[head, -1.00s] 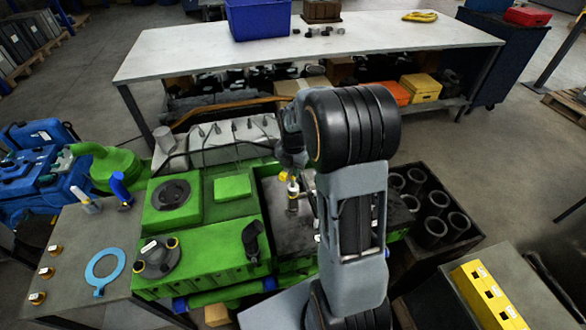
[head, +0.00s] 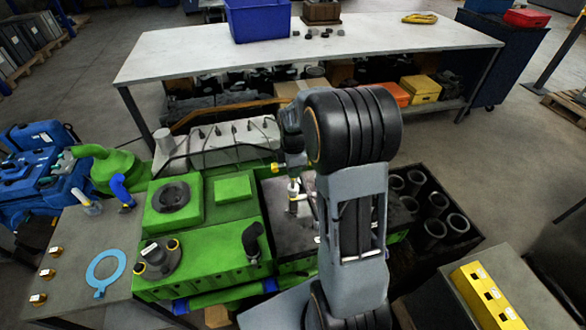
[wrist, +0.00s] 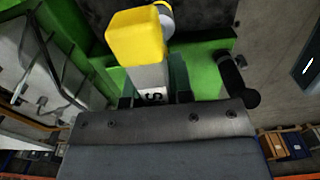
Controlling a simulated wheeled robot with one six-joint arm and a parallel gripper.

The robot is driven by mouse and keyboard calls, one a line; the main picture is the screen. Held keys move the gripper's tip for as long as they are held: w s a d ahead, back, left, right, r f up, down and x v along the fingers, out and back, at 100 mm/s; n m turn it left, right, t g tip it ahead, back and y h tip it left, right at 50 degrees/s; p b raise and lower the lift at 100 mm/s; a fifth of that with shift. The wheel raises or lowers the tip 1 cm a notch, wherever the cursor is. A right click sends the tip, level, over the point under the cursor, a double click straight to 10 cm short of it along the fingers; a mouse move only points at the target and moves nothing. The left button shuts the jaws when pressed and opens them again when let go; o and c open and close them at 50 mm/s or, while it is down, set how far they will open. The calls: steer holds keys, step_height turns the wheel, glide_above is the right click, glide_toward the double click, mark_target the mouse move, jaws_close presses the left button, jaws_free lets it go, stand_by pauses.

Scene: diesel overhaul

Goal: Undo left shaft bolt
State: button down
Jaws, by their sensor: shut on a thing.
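My gripper (head: 293,165) is over the dark block at the middle of the green engine (head: 215,245). It is shut on a grey piece with a yellow block-shaped end (wrist: 137,37) and a dark mark on its side. The yellow end (head: 278,168) also shows in the head view, sticking out left of the jaws. A pale upright fitting (head: 293,190) stands on the dark block just below the gripper. A round fitting with a yellow rim (wrist: 164,17) shows behind the yellow end in the wrist view. I cannot tell which one is the left shaft bolt.
Three brass-coloured parts (head: 55,250) and a blue ring (head: 104,268) lie on the left bench (head: 88,310). A dark crate of cylinders (head: 430,250) stands right of the engine. A yellow holder (head: 488,292) sits at lower right. A white table (head: 180,55) is behind.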

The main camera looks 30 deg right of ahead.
steer(key=m, duration=2.4)
